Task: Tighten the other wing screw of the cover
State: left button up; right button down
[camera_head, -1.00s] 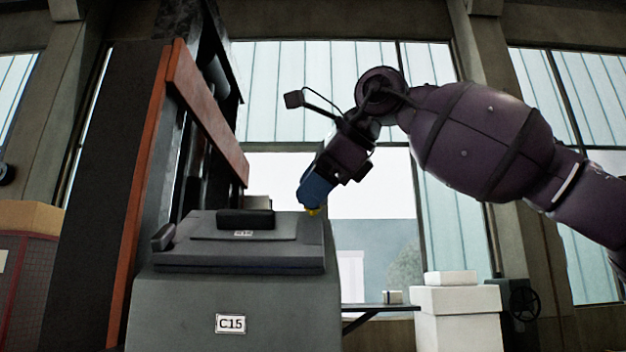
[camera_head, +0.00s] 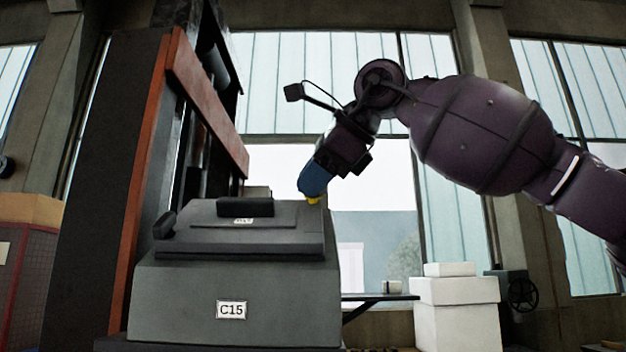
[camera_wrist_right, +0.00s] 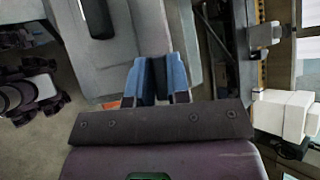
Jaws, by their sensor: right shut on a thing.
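The dark grey cover (camera_head: 270,240) lies on top of the grey housing marked C15 (camera_head: 180,300). A black handle (camera_head: 245,207) is on the cover; it also shows in the wrist view (camera_wrist_right: 97,18). My right gripper (camera_head: 311,192) points down at the cover's right edge, its blue fingers shut on a small yellow piece (camera_head: 313,200), apparently the wing screw. The fingers hide most of it. In the right wrist view my gripper's blue fingers (camera_wrist_right: 157,70) reach the cover's edge, and the screw cannot be made out. My left gripper is out of view.
A dark and orange upright frame (camera_head: 150,180) stands close behind and left of the housing. White boxes (camera_head: 455,315) stand to the right, beside a narrow dark shelf (camera_head: 378,297). The space above the cover's middle is clear.

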jog(key=m+t+b, duration=0.1)
jog(key=b, duration=0.1)
jog(key=m+t+b, duration=0.1)
jog(key=b, duration=0.1)
jog(key=shift+f+m, duration=0.25)
jog(key=shift+m, duration=0.15)
jog(key=shift+r+m+t+b, duration=0.1)
jog(key=shift+m+t+b, duration=0.35)
jog(key=shift+m, duration=0.25)
jog(key=shift+r, duration=0.15)
jog(key=m+t+h+b, duration=0.1)
jog(key=m, duration=0.1)
jog(key=m+t+b, duration=0.1)
jog(key=m+b, duration=0.1)
jog(key=shift+w+f+h, duration=0.1)
jog(key=shift+f+h, duration=0.1)
jog(key=shift+h, duration=0.2)
jog(key=shift+r+m+t+b, duration=0.1)
jog(key=shift+m+t+b, duration=0.3)
jog(key=shift+m, duration=0.2)
jog(key=shift+r, duration=0.1)
